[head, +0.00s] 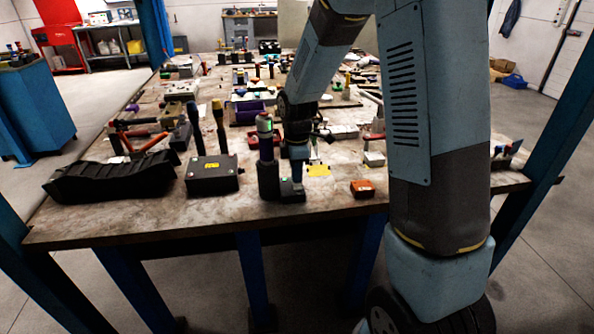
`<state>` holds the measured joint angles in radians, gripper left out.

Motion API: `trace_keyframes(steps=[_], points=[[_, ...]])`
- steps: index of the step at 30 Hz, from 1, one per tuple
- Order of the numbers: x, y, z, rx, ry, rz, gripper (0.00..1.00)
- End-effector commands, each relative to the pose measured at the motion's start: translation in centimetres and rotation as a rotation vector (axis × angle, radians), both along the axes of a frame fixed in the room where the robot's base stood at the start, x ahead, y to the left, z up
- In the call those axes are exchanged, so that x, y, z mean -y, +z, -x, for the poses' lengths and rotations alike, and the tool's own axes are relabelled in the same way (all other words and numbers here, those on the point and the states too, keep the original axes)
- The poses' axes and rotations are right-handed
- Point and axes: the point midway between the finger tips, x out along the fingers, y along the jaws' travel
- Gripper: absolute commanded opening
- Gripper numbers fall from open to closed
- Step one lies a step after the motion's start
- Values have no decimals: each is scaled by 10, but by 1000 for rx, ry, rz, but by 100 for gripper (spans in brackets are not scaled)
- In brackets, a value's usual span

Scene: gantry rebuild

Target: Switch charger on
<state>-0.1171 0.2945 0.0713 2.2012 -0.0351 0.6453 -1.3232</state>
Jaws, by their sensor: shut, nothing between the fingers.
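My arm reaches down over the front of the workbench (210,215). My gripper (297,168) is shut and empty, pointing down, small and dark in this view. It is just right of a black upright device (268,180) with a stepped base and a small green light near its top, which may be the charger. I cannot tell whether my fingertips touch its base. A dark box (212,176) with a yellow label stands to the left and could also be the charger. No switch can be made out clearly on either one.
A long black ribbed case (110,182) lies at the bench's front left. A small orange-red box (362,189) and a yellow label or card (319,170) lie to the right. Many tools crowd the bench behind. The front edge strip is mostly clear.

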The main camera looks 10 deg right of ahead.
Motion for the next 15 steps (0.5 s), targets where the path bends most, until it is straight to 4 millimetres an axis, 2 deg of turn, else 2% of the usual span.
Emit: trace_keyframes(steps=[9, 15], points=[[6, -2, -1, -19, -10, 0, 0], [4, -2, -1, -18, -7, 0, 0]])
